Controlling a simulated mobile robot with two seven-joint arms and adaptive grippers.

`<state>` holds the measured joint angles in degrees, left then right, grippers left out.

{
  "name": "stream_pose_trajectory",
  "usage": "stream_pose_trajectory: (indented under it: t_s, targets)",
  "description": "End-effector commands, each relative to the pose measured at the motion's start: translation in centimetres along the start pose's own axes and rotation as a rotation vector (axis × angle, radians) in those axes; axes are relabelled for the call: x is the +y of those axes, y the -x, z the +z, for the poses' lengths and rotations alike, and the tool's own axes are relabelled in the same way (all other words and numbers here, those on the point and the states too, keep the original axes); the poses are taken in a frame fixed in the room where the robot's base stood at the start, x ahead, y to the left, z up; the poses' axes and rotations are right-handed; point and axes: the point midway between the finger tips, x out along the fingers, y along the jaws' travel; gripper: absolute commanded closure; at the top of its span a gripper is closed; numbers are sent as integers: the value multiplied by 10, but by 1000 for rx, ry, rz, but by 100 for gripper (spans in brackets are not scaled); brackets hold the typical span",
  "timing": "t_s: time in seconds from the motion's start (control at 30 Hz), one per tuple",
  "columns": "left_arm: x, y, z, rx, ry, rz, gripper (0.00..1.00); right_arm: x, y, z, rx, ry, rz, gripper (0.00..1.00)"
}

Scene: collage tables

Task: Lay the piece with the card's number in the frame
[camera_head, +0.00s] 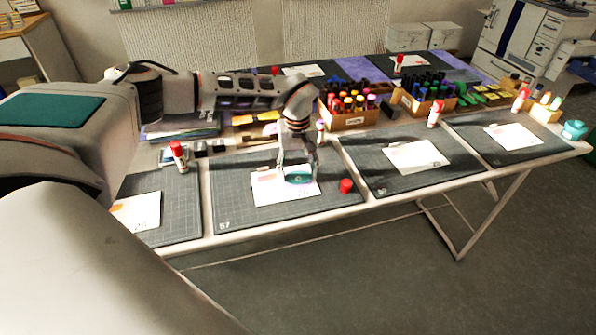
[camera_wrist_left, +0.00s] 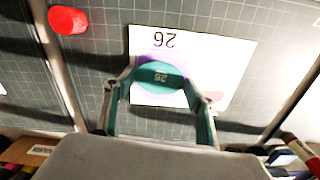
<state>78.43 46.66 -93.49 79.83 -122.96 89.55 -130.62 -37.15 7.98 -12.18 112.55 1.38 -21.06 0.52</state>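My left gripper (camera_head: 299,172) is low over a white card (camera_head: 268,190) on a dark gridded mat. Its fingers stand on either side of a teal oval piece (camera_head: 298,178) and appear to touch its edges. The card (camera_wrist_left: 215,50) also bears 26, upside down in that view. Purple of the card's frame (camera_wrist_left: 186,72) shows around the piece, which covers most of it. I cannot tell whether the piece touches the card. My right gripper is not in view.
A red cap (camera_head: 346,186) lies right of the card. Glue sticks (camera_head: 178,156) and boxes of markers (camera_head: 349,119) stand along the mats' far side. Other mats carry white cards (camera_head: 418,155). A teal jar (camera_head: 574,130) stands at the table's right end.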

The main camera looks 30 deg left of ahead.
Motion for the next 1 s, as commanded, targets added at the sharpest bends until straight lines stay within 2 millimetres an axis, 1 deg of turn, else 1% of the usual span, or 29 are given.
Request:
stream_pose_trajectory:
  t_s: [0.03, 0.07, 0.37, 0.5, 0.57, 0.67, 0.9, 1.0]
  targets:
    - [0, 0, 0, 0, 0, 0, 32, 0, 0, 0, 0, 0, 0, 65]
    - [0, 0, 0, 0, 0, 0, 26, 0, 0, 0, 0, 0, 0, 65]
    - [0, 0, 0, 0, 0, 0, 26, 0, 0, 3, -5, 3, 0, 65]
    - [0, 6, 0, 1, -1, 1, 26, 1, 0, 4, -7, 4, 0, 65]
    - [1, 14, -1, 2, 0, 2, 26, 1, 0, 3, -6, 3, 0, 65]
    - [1, 31, -1, 4, -1, 3, 26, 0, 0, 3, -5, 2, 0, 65]
    - [1, 80, -1, 3, 0, 3, 26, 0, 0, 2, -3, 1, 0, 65]
    - [0, 97, -1, 3, -1, 2, 26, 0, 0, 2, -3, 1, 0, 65]
